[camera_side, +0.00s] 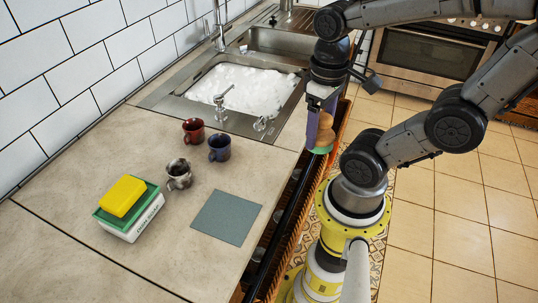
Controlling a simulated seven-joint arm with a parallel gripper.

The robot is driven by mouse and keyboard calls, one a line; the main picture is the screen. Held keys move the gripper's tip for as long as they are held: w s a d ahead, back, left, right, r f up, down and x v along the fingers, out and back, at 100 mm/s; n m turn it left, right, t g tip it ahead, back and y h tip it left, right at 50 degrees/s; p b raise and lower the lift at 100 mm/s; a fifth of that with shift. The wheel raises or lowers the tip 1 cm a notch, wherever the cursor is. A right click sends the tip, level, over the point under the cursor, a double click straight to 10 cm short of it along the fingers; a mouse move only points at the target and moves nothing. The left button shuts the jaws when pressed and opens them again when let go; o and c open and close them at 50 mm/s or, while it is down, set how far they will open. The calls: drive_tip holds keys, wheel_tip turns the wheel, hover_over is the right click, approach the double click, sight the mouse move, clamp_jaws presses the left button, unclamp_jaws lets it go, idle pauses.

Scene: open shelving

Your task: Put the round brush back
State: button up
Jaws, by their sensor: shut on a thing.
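The round brush (325,132) has a rounded brown wooden top and a green lower part. My gripper (318,122) points down and is shut on it. The brush hangs just past the front edge of the counter, to the right of the sink in the picture. The gripper's fingers hide part of the brush.
A red mug (193,131), a blue mug (219,148) and a metal cup (179,174) stand on the counter. A grey-blue mat (226,217) lies bare near the front edge. A yellow sponge (122,196) tops a green-and-white box (129,220).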

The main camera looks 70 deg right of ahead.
drive_tip(key=shift+w+d+r, duration=0.1)
drive_tip(key=shift+w+d, duration=0.1)
drive_tip(key=shift+w, duration=0.1)
drive_tip(key=w+d+f, duration=0.1)
drive_tip(key=w+f, duration=0.2)
drive_tip(key=w, duration=0.1)
drive_tip(key=w+d+f, duration=0.1)
drive_tip(key=w+f, duration=0.2)
drive_tip(key=w, duration=0.1)
drive_tip(key=w+d+f, duration=0.2)
drive_tip(key=w+f, duration=0.1)
drive_tip(key=w, duration=0.1)
drive_tip(key=shift+w+f, duration=0.15)
drive_tip(key=shift+w, duration=0.05)
drive_tip(key=shift+w+f, duration=0.2)
drive_tip(key=shift+f, duration=1.55)
drive_tip(key=shift+f, duration=0.1)
drive_tip(key=o, duration=1.2)
drive_tip(key=shift+c, duration=0.2)
